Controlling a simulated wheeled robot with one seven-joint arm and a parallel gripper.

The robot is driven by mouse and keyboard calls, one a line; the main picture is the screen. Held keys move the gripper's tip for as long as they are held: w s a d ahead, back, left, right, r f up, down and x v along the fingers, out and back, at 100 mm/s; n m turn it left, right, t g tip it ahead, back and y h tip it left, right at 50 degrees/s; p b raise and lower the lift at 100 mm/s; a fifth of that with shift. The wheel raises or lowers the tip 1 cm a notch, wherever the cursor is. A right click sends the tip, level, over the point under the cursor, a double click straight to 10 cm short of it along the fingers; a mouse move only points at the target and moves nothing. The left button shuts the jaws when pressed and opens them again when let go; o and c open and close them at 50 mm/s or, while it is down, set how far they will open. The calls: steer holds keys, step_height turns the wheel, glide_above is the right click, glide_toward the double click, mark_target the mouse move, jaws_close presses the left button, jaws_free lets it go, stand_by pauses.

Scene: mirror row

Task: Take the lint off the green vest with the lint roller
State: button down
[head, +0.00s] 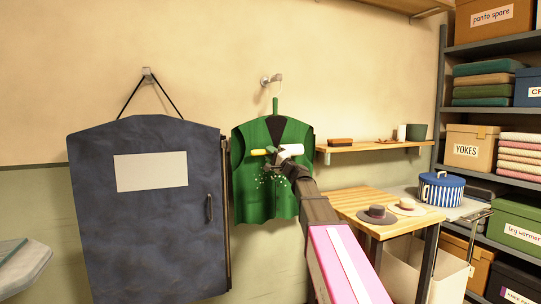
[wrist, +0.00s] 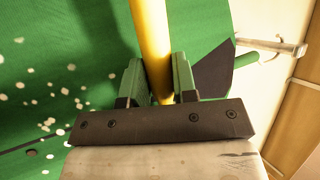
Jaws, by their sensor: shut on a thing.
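The green vest (head: 252,198) hangs on a wall hook (head: 268,80) in the head view, and its cloth fills much of the wrist view (wrist: 85,45). White lint specks lie on its middle front (head: 272,181) and show at the left of the wrist view (wrist: 45,122). My gripper (wrist: 157,88) is shut on the yellow handle (wrist: 154,42) of the lint roller. In the head view the roller is held level before the vest's upper front, its white head (head: 292,149) to the right, above the specks. I cannot tell whether it touches the cloth.
A dark blue garment bag (head: 150,235) hangs close at the left. A wall shelf (head: 375,147) with a brush (head: 340,142) is at the right. Below it stands a wooden table (head: 362,199) with two hats. A shelf rack (head: 439,100) of boxes lines the far right.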

steer(key=shift+w+a, duration=0.3)
steer(key=shift+w, duration=0.55)
stand_by(0.3)
steer(key=shift+f, duration=0.1)
steer(key=shift+f, duration=1.05)
glide_above(263, 195)
steer(key=s+d, duration=0.2)
steer(key=shift+s+d+f, duration=0.1)
steer(key=shift+f, duration=1.85)
steer(key=shift+s+d+f, duration=0.1)
steer(key=shift+f, duration=1.8)
steer(key=shift+f, duration=2.4)
steer(key=shift+f, duration=0.15)
steer(key=shift+s+f, duration=0.1)
steer(key=shift+f, duration=3.3)
steer(key=shift+s, duration=0.1)
